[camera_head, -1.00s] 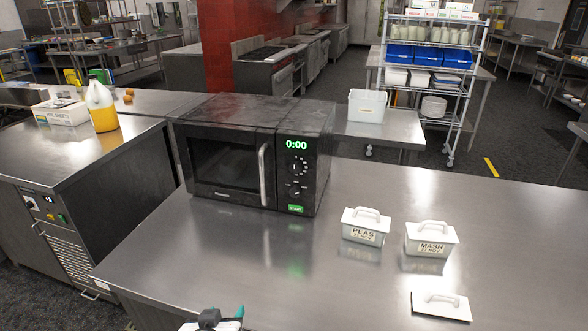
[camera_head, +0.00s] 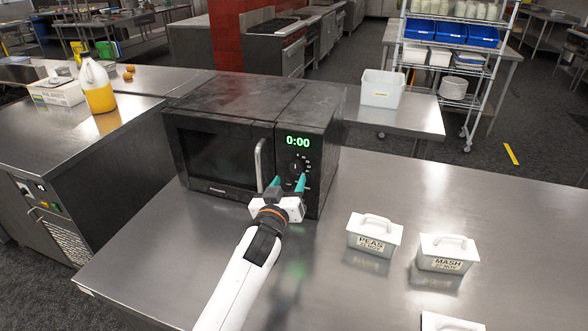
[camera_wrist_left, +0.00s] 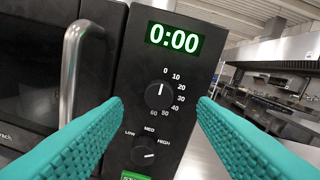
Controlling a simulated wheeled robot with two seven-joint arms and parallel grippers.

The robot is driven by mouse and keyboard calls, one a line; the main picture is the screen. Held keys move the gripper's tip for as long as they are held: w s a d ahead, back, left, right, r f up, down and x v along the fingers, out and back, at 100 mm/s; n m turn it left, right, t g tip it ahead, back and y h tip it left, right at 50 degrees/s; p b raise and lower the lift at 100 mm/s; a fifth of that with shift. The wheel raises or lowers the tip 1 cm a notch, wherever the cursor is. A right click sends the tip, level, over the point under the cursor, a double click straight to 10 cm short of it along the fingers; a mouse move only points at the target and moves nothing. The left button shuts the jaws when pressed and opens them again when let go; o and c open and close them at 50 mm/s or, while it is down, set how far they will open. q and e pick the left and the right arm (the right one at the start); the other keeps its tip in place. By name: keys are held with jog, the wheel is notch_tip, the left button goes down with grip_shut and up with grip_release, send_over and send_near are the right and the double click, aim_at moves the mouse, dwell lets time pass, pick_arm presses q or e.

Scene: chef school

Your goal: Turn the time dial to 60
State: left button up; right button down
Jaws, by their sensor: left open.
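The black microwave (camera_head: 225,140) stands on the steel counter, its door shut and its green display (camera_head: 298,142) reading 0:00. The time dial (camera_wrist_left: 159,96) is a round black knob with a white pointer line at 0, below the display; its scale runs from 0 to 60. It also shows in the head view (camera_head: 299,168). The power dial (camera_wrist_left: 145,155) sits lower, marked low, med and high. My left gripper (camera_head: 289,183) is open and empty in front of the control panel. Its teal fingers (camera_wrist_left: 152,130) frame the panel, apart from the dial. My right gripper is out of view.
The vertical door handle (camera_wrist_left: 75,70) is just left of the panel, close to a finger. Lidded PEAS (camera_head: 374,234) and MASH (camera_head: 446,252) containers stand on the counter to the right. The counter between them and the microwave is clear.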

aim_at(295, 168)
pick_arm(q)
jog(key=x, duration=0.4)
jog(key=shift+w, duration=0.4)
jog(key=shift+w+d, duration=0.2)
jog(key=shift+w, duration=0.1)
jog(key=c, duration=1)
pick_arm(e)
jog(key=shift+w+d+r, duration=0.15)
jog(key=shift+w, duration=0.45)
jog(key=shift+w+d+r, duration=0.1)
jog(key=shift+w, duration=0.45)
